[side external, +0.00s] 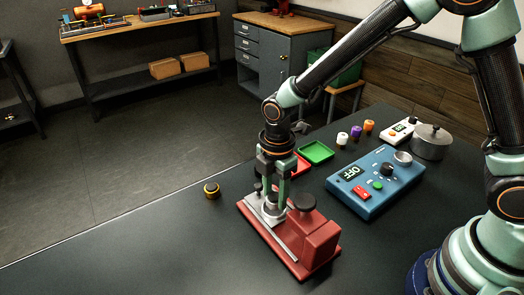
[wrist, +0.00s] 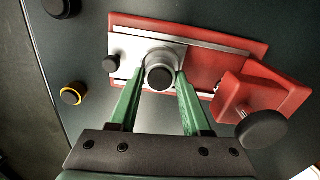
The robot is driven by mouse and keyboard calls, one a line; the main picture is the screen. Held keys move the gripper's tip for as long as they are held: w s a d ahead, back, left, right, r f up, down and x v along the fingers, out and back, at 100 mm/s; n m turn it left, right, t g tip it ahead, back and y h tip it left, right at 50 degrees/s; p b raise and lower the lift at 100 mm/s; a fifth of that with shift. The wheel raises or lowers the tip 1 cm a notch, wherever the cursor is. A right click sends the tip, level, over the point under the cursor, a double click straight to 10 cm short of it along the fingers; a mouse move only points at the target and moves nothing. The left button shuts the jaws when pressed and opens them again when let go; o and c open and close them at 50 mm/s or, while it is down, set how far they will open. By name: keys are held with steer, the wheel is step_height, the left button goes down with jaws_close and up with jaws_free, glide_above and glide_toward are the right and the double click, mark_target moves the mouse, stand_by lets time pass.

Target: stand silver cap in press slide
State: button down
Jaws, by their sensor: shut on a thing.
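My gripper (side external: 273,206) points down over the red press (side external: 318,236). Its green fingers, also in the wrist view (wrist: 161,76), are shut on the silver cap (wrist: 160,57), a round silver piece with a dark centre. The cap sits between the fingertips, over the silver press slide (wrist: 205,57). In the side view the cap (side external: 272,211) is low at the slide (side external: 283,237), partly hidden by the fingers. I cannot tell whether it touches the slide's seat. It looks upright.
A black-and-yellow cap (side external: 212,188) stands on the dark table left of the press. The press's black knob (side external: 304,202) rises close right of my gripper. A blue control box (side external: 377,184) and a green tray (side external: 317,153) lie behind. The table's front left is clear.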

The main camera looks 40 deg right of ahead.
steer(key=shift+f, duration=1)
stand_by(1.4)
jaws_free()
steer(key=shift+r, duration=4.15)
steer(key=s+d+r+m+t, duration=0.2)
steer(key=s+d+r+m, duration=0.2)
steer(key=m, duration=0.5)
steer(key=s+d+r+m+t, duration=0.3)
steer(key=s+d+r+m, duration=0.1)
steer(key=d+r+m, duration=0.5)
steer(key=shift+s+d+r+m+t, duration=0.2)
steer(key=shift+s+d+m+t, duration=0.15)
steer(key=shift+d, duration=0.65)
